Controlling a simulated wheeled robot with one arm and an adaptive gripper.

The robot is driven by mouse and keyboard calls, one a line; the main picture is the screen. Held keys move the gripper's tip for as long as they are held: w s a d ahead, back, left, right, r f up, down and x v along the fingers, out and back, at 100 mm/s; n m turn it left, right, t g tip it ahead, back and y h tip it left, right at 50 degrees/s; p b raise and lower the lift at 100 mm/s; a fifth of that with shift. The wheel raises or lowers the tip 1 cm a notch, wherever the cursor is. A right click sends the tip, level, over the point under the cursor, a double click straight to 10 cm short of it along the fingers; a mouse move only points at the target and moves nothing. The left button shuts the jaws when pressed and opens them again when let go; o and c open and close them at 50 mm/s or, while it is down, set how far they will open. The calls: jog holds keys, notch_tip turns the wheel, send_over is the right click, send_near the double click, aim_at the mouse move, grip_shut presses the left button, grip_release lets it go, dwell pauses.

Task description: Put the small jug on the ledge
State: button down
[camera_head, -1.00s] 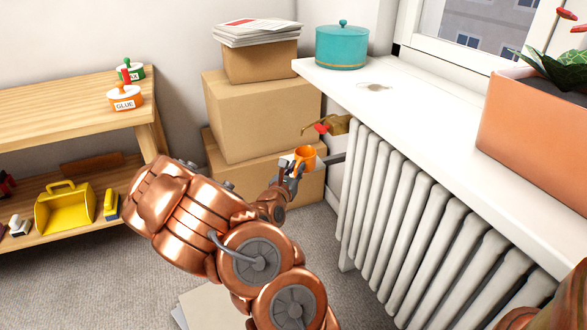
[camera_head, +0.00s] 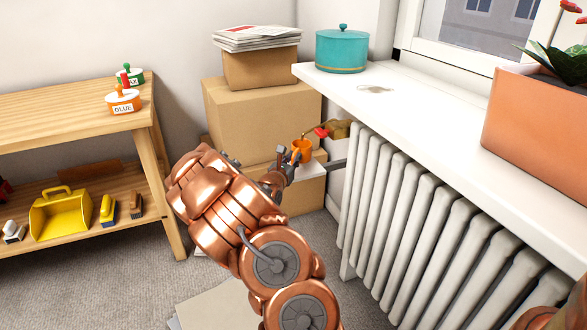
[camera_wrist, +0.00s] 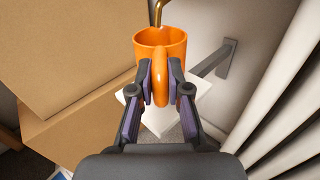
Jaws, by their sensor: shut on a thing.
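The small jug is orange with a loop handle. In the head view, the jug (camera_head: 303,150) is in front of the stacked cardboard boxes, lower than the ledge and left of the radiator. My gripper (camera_head: 284,162) is at its near left side. In the wrist view, my gripper (camera_wrist: 161,84) is shut on the handle of the upright jug (camera_wrist: 160,42). The jug's far side is hidden there. The white window ledge (camera_head: 440,106) runs above the radiator at the right.
The white radiator (camera_head: 400,200) is below the ledge. Cardboard boxes (camera_head: 255,115) are stacked behind my gripper. A wooden shelf unit (camera_head: 60,110) stands at the left.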

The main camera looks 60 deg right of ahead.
jog(key=shift+w+d+f, duration=0.25)
jog(key=shift+f, duration=0.05)
notch_tip(320, 180, down, 3)
jog(key=shift+f+b, duration=0.1)
jog(key=shift+b, duration=0.85)
jog(key=c, duration=1.1)
grip_release()
jog(key=shift+s, duration=0.1)
jog(key=shift+c, duration=0.2)
jog(key=shift+a, duration=0.4)
jog(key=p+v, duration=0.3)
jog(key=v, duration=0.8)
